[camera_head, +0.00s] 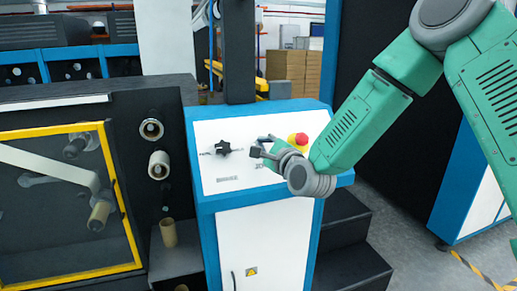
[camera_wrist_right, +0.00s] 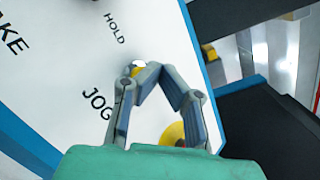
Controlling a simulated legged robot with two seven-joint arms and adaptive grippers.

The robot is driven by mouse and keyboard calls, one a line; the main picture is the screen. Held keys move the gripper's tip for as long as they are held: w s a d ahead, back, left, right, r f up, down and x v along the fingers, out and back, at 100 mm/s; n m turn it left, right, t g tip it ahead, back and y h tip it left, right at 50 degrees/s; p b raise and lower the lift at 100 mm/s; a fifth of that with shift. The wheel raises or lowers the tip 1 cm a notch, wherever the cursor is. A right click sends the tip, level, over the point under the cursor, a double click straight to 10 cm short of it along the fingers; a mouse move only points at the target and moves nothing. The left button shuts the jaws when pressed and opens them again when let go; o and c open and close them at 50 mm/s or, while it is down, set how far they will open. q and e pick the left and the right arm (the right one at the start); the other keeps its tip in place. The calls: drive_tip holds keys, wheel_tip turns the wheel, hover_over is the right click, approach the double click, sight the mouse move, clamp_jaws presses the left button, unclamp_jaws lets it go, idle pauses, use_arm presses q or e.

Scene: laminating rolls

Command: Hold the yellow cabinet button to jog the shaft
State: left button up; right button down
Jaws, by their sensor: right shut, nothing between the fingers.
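The cabinet (camera_head: 205,165) is blue with a white sloped control panel (camera_wrist_right: 60,60). In the right wrist view a small yellow button with a white top (camera_wrist_right: 136,66) sits between the printed words HOLD and JOG. My right gripper (camera_head: 258,150) is over the panel, shut and empty. In the wrist view its fingertips (camera_wrist_right: 154,70) meet right beside the yellow button and hide part of it. I cannot tell whether they touch or press it. In the head view the gripper hides the yellow button. My left gripper is not in view.
A red mushroom button (camera_head: 298,139) on a yellow base stands close to my right wrist. A black knob (camera_head: 223,148) is on the panel's left part. A machine with rollers (camera_head: 159,165) and a yellow-framed window is at left. Black steps (camera_head: 345,265) are at right.

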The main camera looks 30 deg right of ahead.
drive_tip(key=shift+f, duration=0.1)
idle(0.5)
drive_tip(key=shift+w+f+b, duration=0.15)
drive_tip(key=shift+w+b, duration=0.1)
drive_tip(key=shift+b, duration=0.1)
drive_tip(key=shift+w+f+b, duration=0.25)
drive_tip(key=shift+b, duration=0.1)
idle(0.5)
drive_tip(key=shift+r, duration=0.1)
idle(2.8)
drive_tip(key=shift+s+a+r+p, duration=0.1)
drive_tip(key=shift+s+r+p, duration=0.25)
drive_tip(key=shift+s+r, duration=0.2)
drive_tip(key=shift+s+r, duration=0.2)
drive_tip(key=shift+r, duration=0.1)
drive_tip(key=shift+s+a+r+p, duration=0.2)
drive_tip(key=shift+s+r+p, duration=0.4)
drive_tip(key=shift+s+r, duration=0.15)
drive_tip(key=shift+s+a+r+p, duration=0.2)
drive_tip(key=shift+s+r+p, duration=0.35)
drive_tip(key=shift+s+r, duration=0.2)
drive_tip(key=shift+f, duration=0.1)
